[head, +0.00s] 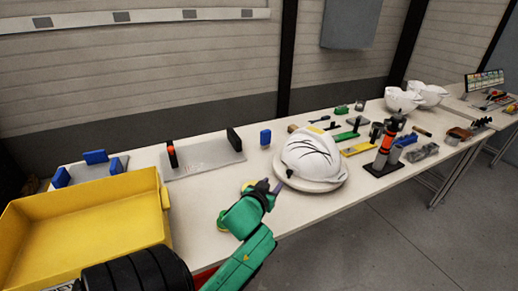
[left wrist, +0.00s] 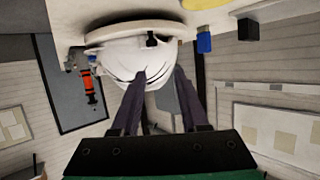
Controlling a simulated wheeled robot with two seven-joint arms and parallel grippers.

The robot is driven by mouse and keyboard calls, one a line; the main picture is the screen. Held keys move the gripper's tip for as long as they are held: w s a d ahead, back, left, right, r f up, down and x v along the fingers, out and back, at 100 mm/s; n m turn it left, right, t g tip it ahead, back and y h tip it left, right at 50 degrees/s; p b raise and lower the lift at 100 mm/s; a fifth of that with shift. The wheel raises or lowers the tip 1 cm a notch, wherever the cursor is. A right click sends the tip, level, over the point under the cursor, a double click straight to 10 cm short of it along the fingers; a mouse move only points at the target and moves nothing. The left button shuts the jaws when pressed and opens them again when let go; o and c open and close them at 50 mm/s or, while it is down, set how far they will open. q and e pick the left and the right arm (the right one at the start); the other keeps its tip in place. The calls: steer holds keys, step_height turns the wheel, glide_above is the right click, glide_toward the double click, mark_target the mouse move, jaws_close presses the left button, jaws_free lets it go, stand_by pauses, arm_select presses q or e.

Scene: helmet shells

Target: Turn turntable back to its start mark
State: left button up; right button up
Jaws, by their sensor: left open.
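A white helmet shell (head: 312,155) with dark curved lines sits on a pale round turntable (head: 318,187) on the bench. In the left wrist view, which is upside down, the shell (left wrist: 130,62) and the turntable (left wrist: 125,31) fill the upper middle. A small dark block (left wrist: 152,40) shows at the turntable's edge there. My left gripper (head: 275,186) is at the near left side of the turntable, its fingers open and pointing at the shell. In the wrist view the open fingertips (left wrist: 160,76) overlap the shell; I cannot tell whether they touch. I cannot make out a start mark.
A yellow bin (head: 85,225) stands at the left. A red-black tool in a stand (head: 388,145) is right of the turntable. More white shells (head: 404,99) stand farther along the bench.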

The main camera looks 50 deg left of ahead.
arm_select(q)
glide_toward(289, 173)
steer(key=w, duration=0.2)
steer(key=x, duration=0.6)
steer(key=shift+a+f, duration=0.35)
steer(key=shift+a, duration=0.2)
steer(key=shift+w+a+f, duration=0.1)
steer(key=shift+w+f, duration=0.05)
steer(key=shift+w, duration=0.25)
steer(key=shift+s, duration=0.1)
arm_select(e)
steer(key=shift+w+r, duration=0.1)
steer(key=shift+w, duration=0.75)
arm_select(q)
jaws_close()
arm_select(e)
steer(key=shift+w+d, duration=0.15)
steer(key=shift+d, duration=0.1)
steer(key=shift+d, duration=0.15)
steer(key=shift+r, duration=0.1)
